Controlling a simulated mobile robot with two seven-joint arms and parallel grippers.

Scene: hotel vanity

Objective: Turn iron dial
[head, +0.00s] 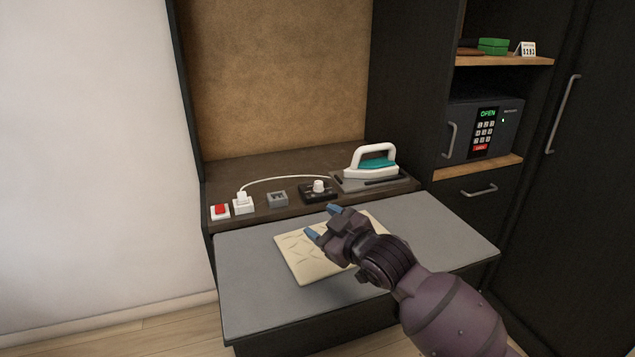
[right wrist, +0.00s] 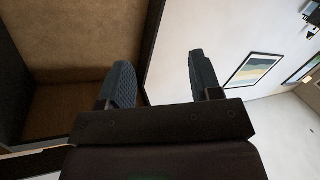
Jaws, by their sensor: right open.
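The iron dial, a white round knob (head: 319,186) on a black base (head: 313,194), sits on the dark shelf behind the grey board. The iron (head: 371,164), white with a teal body, rests on its dark stand to the right of the dial. My right gripper (head: 321,222) is open and empty above the board, in front of and below the dial in the head view. It is apart from the dial. In the right wrist view the two blue-grey fingers (right wrist: 158,85) are spread with nothing between them; the dial is not in that view. My left gripper is not in view.
A cream cloth (head: 298,262) lies on the grey board (head: 250,290) under my right gripper. A red switch (head: 220,211), a white plug (head: 243,203) with its cord and a grey block (head: 277,199) stand left of the dial. A safe (head: 484,127) stands at the right.

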